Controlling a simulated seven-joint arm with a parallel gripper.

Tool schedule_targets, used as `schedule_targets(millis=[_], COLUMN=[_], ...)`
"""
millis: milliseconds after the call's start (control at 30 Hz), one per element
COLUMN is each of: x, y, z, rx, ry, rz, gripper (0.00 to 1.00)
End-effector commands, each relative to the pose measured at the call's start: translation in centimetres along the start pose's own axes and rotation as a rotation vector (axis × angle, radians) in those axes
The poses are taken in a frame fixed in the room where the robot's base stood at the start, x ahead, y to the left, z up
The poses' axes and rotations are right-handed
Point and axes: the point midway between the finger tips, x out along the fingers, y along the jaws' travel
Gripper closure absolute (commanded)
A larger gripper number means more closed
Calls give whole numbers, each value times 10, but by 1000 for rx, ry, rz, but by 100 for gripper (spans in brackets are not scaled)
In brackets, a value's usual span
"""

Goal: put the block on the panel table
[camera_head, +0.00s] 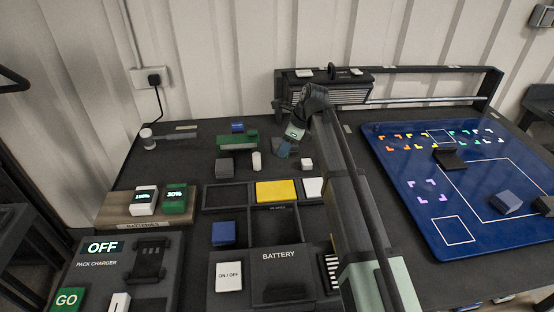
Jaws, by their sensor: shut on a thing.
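My gripper (284,150) points down at the back middle of the dark table and is shut on a small block, mostly hidden by the fingers. The block's colour and whether it touches the table cannot be told. A blue panel (400,170) with white outlines and coloured corner marks lies at the right, well apart from my gripper. On the panel are a black block (449,158), a blue-grey block (505,202) and a dark piece at its right edge.
Near my gripper stand a grey block (224,169), a white cylinder (256,161), a small white block (307,165) and a green piece (238,142). A divided tray (229,197) in front holds yellow, white and blue pieces. A black rail frame (430,69) runs along the back.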

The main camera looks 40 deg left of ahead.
Motion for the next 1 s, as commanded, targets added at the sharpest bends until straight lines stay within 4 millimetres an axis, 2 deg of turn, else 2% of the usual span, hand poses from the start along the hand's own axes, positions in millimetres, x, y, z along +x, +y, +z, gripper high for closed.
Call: schedule_targets(millis=[100, 333, 533, 967, 1000], x=[17, 33, 54, 59, 60], y=[1, 0, 0, 0, 0], z=[-7, -14, -23, -25, -25], rx=[1, 1, 1, 1, 1], ry=[0, 0, 0, 0, 0], rz=[1, 1, 1, 0, -1], gripper=[97, 97, 97, 97, 61])
